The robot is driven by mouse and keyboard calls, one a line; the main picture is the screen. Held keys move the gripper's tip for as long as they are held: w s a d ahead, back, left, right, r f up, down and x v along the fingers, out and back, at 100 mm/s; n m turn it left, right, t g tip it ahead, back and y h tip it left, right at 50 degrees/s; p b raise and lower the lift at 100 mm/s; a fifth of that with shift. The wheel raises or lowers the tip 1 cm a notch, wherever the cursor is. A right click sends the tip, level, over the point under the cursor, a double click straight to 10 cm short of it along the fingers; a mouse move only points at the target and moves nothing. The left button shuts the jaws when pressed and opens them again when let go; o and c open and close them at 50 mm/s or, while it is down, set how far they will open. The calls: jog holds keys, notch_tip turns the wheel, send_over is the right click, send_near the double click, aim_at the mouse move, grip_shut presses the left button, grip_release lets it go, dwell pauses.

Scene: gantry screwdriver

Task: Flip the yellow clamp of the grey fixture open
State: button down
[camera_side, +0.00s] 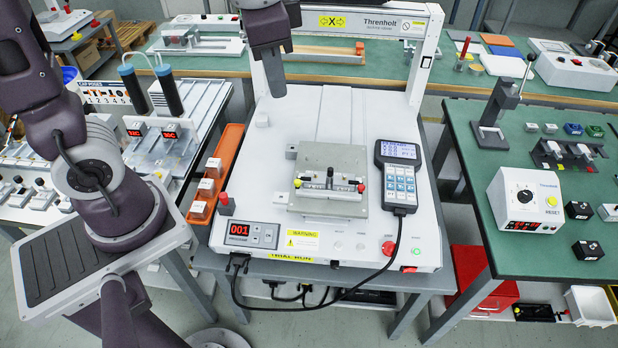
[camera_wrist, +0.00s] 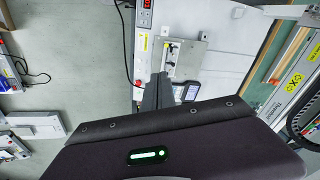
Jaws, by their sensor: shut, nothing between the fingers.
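The grey fixture (camera_side: 330,160) sits on the white gantry machine's bed in the side view, and shows beyond my fingers in the wrist view (camera_wrist: 190,55). Across its front lies a low clamp bar assembly with a small yellow knob (camera_side: 298,183) at its left end and a red knob (camera_side: 361,188) at its right end. The yellow clamp looks folded down, but its exact angle is too small to tell. My gripper (camera_side: 277,92) is high behind and left of the fixture, touching nothing. Its fingers (camera_wrist: 160,80) are together and empty.
The gantry frame (camera_side: 428,60) rises behind. An orange tray (camera_side: 215,170) with small blocks lies left. The white bed between tray and fixture is mostly clear.

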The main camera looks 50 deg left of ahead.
jog(key=w+d+f+m+g+y, duration=0.1)
jog(key=w+f+m+g, duration=0.1)
jog(key=w+f, duration=0.4)
jog(key=w+d+f+m+g+y, duration=0.1)
jog(key=w+f+m, duration=0.4)
jog(key=f, duration=1)
jog(key=shift+w+d+f+g+y, duration=0.25)
jog(key=shift+w+d+g, duration=0.35)
jog(key=shift+w+d, duration=0.3)
jog(key=shift+a, duration=0.1)
jog(key=x, duration=1)
jog(key=shift+a+f, duration=0.1)
jog(key=shift+s+a+r, duration=0.1)
jog(key=shift+s+a, duration=0.2)
jog(key=shift+a, duration=0.3)
jog(key=shift+s+a+r, duration=0.1)
jog(key=shift+s+a, duration=0.2)
jog(key=shift+a, duration=0.25)
jog(key=shift+s+a, duration=0.3)
jog(key=shift+a, duration=0.2)
